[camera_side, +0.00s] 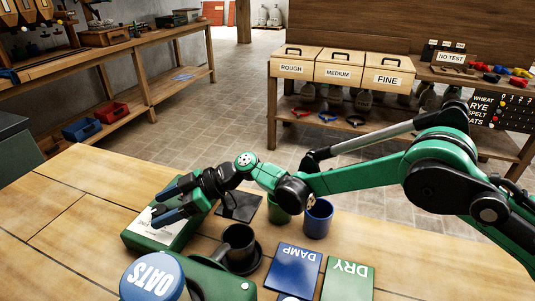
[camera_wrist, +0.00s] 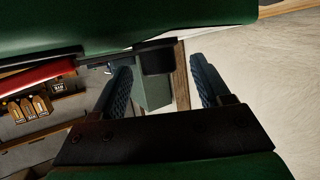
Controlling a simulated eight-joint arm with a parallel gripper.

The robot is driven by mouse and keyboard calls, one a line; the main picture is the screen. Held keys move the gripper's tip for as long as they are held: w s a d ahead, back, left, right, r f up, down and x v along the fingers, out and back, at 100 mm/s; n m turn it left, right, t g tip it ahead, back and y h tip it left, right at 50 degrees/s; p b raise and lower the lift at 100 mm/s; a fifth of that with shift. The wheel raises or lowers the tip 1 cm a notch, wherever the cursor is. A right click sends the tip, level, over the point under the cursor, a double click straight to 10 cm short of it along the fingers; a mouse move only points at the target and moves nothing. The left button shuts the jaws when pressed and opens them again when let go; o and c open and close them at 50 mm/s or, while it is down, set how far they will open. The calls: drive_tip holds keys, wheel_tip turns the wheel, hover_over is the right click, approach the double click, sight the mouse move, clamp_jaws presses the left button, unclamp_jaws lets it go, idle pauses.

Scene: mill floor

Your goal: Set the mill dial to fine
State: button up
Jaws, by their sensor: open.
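A green housing with a white label plate (camera_side: 150,231) lies on the near wooden bench, partly under my gripper. It may be the mill, but I cannot make out a dial or its setting. My gripper (camera_side: 161,206) is above this housing, its blue fingers pointing left and apart, with nothing seen between them. I cannot tell whether the fingers touch the housing. In the wrist view the two ridged fingers (camera_wrist: 162,72) stand apart, with a grey-green block (camera_wrist: 152,93) visible beyond the gap. A large dark green surface fills the top of that view.
A black cup (camera_side: 239,240), a blue cup (camera_side: 318,219), a blue DAMP card (camera_side: 293,269), a green DRY card (camera_side: 348,282) and a blue-lidded OATS container (camera_side: 153,278) stand close by. ROUGH, MEDIUM and FINE boxes (camera_side: 388,79) are on the back table. The bench's left side is clear.

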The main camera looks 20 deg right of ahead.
drive_tip(key=shift+a+f, duration=0.1)
drive_tip(key=shift+a, duration=0.1)
clamp_jaws()
drive_tip(key=shift+s+a+m+t+h, duration=0.15)
drive_tip(key=shift+m+t+h, duration=0.25)
drive_tip(key=shift+m+t, duration=0.65)
drive_tip(key=shift+m+t+h, duration=0.5)
drive_tip(key=shift+m+t, duration=0.55)
drive_tip(key=shift+t, duration=0.2)
unclamp_jaws()
